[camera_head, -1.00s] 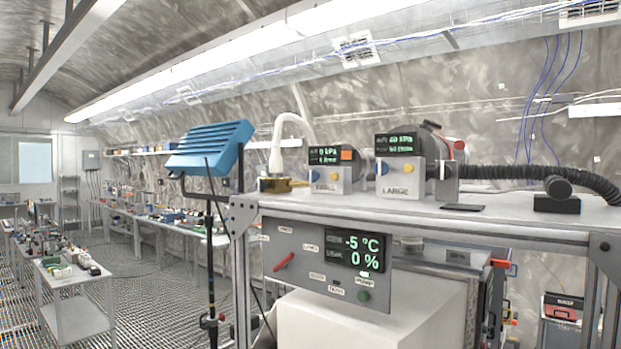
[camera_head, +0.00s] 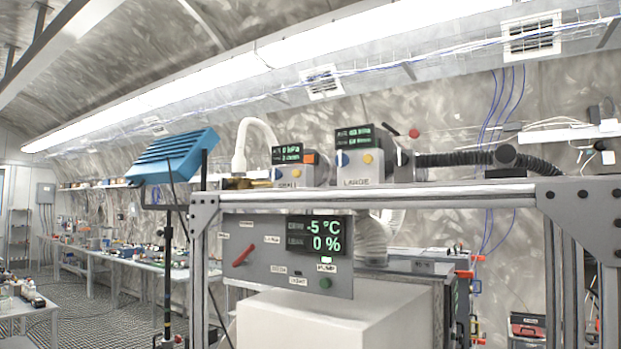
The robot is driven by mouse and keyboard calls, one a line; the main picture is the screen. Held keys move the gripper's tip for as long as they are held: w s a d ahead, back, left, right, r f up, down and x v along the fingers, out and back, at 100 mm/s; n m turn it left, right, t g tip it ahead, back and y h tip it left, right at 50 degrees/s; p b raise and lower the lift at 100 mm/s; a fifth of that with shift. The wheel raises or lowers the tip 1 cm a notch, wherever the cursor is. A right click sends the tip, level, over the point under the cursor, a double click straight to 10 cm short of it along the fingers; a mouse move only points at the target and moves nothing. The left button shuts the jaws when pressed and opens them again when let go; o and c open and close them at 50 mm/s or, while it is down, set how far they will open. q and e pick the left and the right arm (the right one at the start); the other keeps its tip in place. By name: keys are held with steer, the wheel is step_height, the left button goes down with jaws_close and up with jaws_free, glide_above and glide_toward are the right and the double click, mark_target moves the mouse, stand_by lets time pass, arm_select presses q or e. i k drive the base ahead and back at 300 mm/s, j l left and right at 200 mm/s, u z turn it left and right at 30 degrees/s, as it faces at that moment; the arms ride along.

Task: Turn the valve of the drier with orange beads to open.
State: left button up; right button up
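I see no drier with orange beads that I can make out, and no valve that clearly belongs to one. A grey control panel (camera_head: 285,262) with a lit display reading -5 °C and 0 % hangs under the shelf. A red lever (camera_head: 243,255) on it is tilted, and a green button (camera_head: 325,283) sits at its lower right. On the shelf stand a small pump unit (camera_head: 293,168) and a unit marked LARGE (camera_head: 358,165). Neither of my grippers shows.
A steel frame with a shelf (camera_head: 400,190) fills the middle and right. A blue slatted panel (camera_head: 172,157) stands on a pole at left. Benches with small items (camera_head: 110,262) line the left wall. A white box (camera_head: 330,318) is below the panel. Floor grating is free at lower left.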

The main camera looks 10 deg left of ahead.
mark_target(276, 173)
steer(key=j+z, duration=0.2)
steer(key=z, duration=0.2)
steer(key=i+j+z, duration=0.1)
steer(key=z, duration=0.3)
steer(key=j+z, duration=0.25)
steer(key=z, duration=0.15)
steer(key=j+z, duration=0.2)
steer(key=z, duration=0.25)
steer(key=k+j+z, duration=0.1)
steer(key=z, duration=0.3)
